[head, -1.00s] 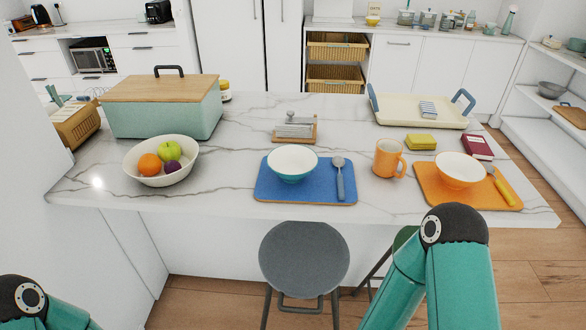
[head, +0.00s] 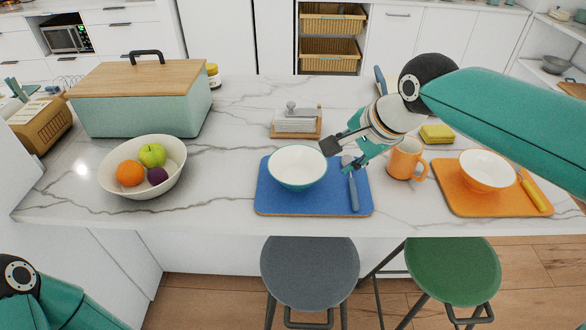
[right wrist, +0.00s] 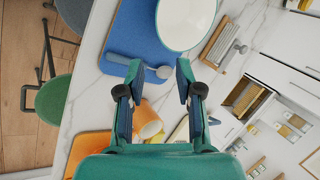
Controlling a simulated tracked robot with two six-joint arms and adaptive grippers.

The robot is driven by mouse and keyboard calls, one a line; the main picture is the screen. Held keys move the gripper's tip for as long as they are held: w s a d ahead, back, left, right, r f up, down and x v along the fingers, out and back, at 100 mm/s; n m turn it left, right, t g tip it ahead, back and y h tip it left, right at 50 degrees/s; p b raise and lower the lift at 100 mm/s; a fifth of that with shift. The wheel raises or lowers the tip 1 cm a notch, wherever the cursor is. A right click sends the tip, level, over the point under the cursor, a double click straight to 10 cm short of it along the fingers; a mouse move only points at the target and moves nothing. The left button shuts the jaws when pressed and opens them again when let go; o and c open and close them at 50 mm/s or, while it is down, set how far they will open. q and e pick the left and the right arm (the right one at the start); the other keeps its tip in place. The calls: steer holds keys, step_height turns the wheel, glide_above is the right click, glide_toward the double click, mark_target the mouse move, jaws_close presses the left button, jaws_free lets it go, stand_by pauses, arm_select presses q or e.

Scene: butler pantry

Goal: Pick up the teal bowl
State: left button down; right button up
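The teal bowl (head: 297,167), white inside and teal outside, stands upright on the blue mat (head: 276,203) in the head view. It also shows at the top of the right wrist view (right wrist: 186,20). My right gripper (head: 336,155) is just right of the bowl, above the mat's right part and the spoon, apart from the bowl as far as I can see. In the right wrist view my right gripper (right wrist: 157,74) has its fingers spread with nothing between them. A grey-blue spoon (head: 352,190) lies on the mat right of the bowl. My left gripper is out of view.
An orange mug (head: 405,158) stands close to the right gripper. A napkin holder (head: 296,123) is behind the teal bowl. A fruit bowl (head: 172,188) stands left. Counter between is clear.

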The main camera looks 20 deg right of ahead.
mark_target(314, 181)
steer(key=x, duration=1)
steer(key=shift+a, duration=0.25)
steer(key=shift+p+x, duration=0.7)
steer(key=shift+x, duration=2.2)
steer(key=shift+s, duration=0.15)
jaws_close()
